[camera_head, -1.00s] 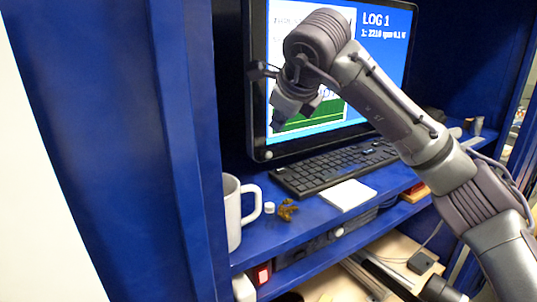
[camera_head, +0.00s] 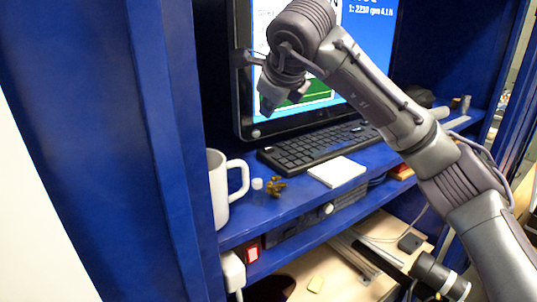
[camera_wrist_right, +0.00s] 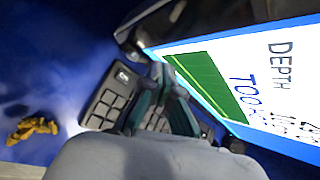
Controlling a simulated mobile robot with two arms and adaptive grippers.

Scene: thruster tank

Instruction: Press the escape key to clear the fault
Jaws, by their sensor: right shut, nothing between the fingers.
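The black keyboard (camera_head: 305,150) lies on the blue shelf in front of the monitor; it also shows in the right wrist view (camera_wrist_right: 104,106). In that view a key with a pale mark, apparently the escape key (camera_wrist_right: 122,75), is at the keyboard's corner. My right gripper (camera_head: 267,106) is shut and empty, pointing down above the keyboard's left end, in front of the screen. In the right wrist view its fingers (camera_wrist_right: 160,92) overlap the keys, hiding part of the keyboard; contact is not visible. My left gripper is in neither view.
The monitor (camera_head: 378,45) stands close behind my right gripper. A white mug (camera_head: 219,195), a small white-capped bottle (camera_head: 257,189), a gold-brown figure (camera_head: 276,186) and a white pad (camera_head: 337,171) sit along the shelf front. A blue upright (camera_head: 180,130) bounds the left.

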